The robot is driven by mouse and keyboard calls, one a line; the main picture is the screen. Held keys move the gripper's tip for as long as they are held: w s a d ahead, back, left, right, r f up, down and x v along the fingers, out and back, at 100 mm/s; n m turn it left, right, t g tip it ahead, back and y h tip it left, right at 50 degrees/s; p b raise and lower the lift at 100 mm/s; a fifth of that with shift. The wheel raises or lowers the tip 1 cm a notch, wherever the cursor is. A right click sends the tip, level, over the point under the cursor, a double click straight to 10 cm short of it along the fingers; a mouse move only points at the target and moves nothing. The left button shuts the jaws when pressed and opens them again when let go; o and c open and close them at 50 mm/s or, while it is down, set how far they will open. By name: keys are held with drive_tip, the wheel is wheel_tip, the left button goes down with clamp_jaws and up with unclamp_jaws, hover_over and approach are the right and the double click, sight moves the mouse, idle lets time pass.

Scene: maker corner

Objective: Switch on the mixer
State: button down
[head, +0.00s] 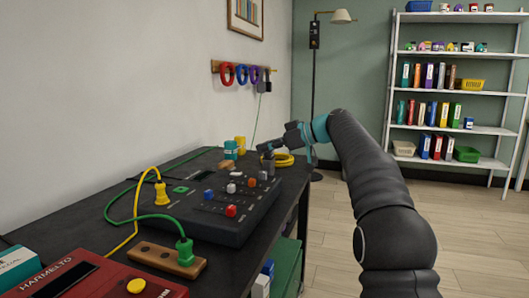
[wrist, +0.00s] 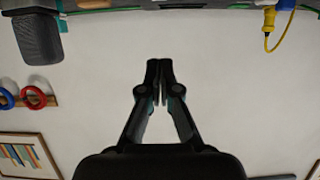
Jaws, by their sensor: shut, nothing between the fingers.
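The mixer, which I take to be the dark console (head: 215,225), lies on the black workbench in the head view. Its sloped top carries blue, white, orange and red controls and a small green patch (head: 181,190). I cannot tell whether it is on. My gripper (head: 263,147) is beyond the console's far end, above the bench, with nothing held. In the wrist view my gripper (wrist: 160,66) has its fingertips together, pointing toward the bench edge against the pale wall. A yellow plug (head: 161,192) stands at the console's left side; it also shows in the wrist view (wrist: 269,18).
A green plug (head: 185,250) sits in a wooden strip (head: 150,256) in front. A red device marked HARMELTO (head: 100,283) is at front left. A yellow coil (head: 284,160) and cups stand behind the console. Colored rings (head: 240,73) hang on the wall. Open floor is right.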

hover_over(246, 176)
drive_tip(key=a, duration=0.1)
wheel_tip(246, 176, down, 3)
drive_tip(key=shift+w+r, duration=0.1)
drive_tip(key=shift+w, duration=0.05)
drive_tip(key=f, duration=0.2)
drive_tip(key=shift+d+f, duration=0.35)
drive_tip(key=shift+f+b, duration=0.35)
drive_tip(key=shift+f, duration=0.25)
drive_tip(key=shift+s+d+f+b, duration=0.2)
drive_tip(key=shift+f+b, duration=0.25)
drive_tip(key=shift+b, duration=0.2)
drive_tip(key=shift+r, duration=0.15)
drive_tip(key=shift+a, duration=0.1)
drive_tip(key=shift+r+p, duration=0.75)
drive_tip(key=shift+r, duration=0.05)
drive_tip(key=shift+r, duration=0.1)
